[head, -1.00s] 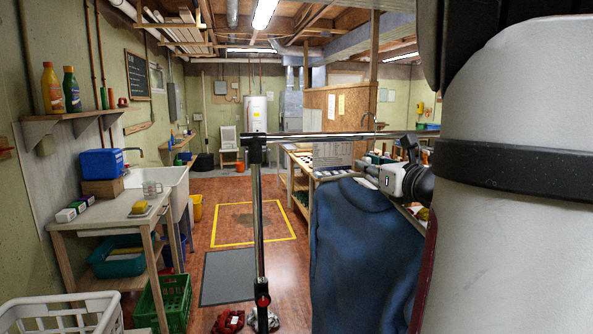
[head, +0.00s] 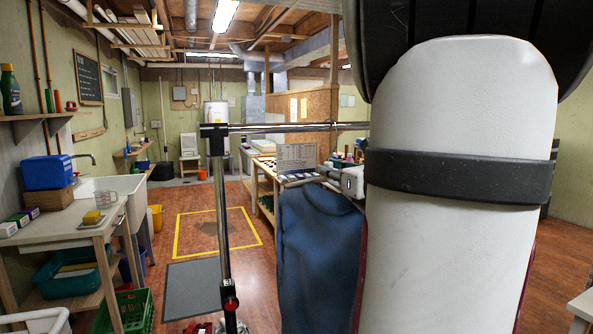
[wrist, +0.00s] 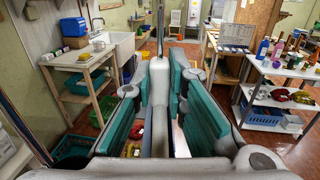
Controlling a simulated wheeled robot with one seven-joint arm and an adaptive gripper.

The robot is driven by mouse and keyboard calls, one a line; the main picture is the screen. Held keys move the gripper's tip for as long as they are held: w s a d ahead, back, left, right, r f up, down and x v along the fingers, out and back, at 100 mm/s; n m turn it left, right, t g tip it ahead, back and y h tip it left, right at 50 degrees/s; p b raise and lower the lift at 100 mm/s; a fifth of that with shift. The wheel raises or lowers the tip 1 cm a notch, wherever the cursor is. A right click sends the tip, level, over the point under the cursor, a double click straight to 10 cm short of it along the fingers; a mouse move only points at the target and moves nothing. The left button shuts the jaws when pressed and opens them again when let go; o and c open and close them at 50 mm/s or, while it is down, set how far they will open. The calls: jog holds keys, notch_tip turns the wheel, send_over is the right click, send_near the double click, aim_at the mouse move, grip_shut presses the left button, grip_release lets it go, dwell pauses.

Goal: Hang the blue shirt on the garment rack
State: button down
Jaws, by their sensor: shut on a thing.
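The blue shirt (head: 315,245) hangs down in the head view, below and in front of the bar of the garment rack (head: 285,127). The rack's dark upright (head: 220,215) stands left of the shirt, apart from it in the picture. My gripper (head: 345,182) is shut at the top of the shirt, partly hidden by my arm. The shirt's right side is also hidden. In the wrist view, my gripper's teal-padded fingers (wrist: 160,85) flank a pale narrow piece, possibly a hanger part. The shirt is not clearly visible there.
A wooden table (head: 75,240) and white sink (head: 115,190) line the left wall, with a green crate (head: 130,310) below. A workbench (head: 262,185) stands behind the rack. A white shelf unit (wrist: 270,110) with items stands at right. Floor near the yellow outline (head: 215,235) is open.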

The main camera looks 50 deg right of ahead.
jog(key=c, duration=1.5)
grip_release()
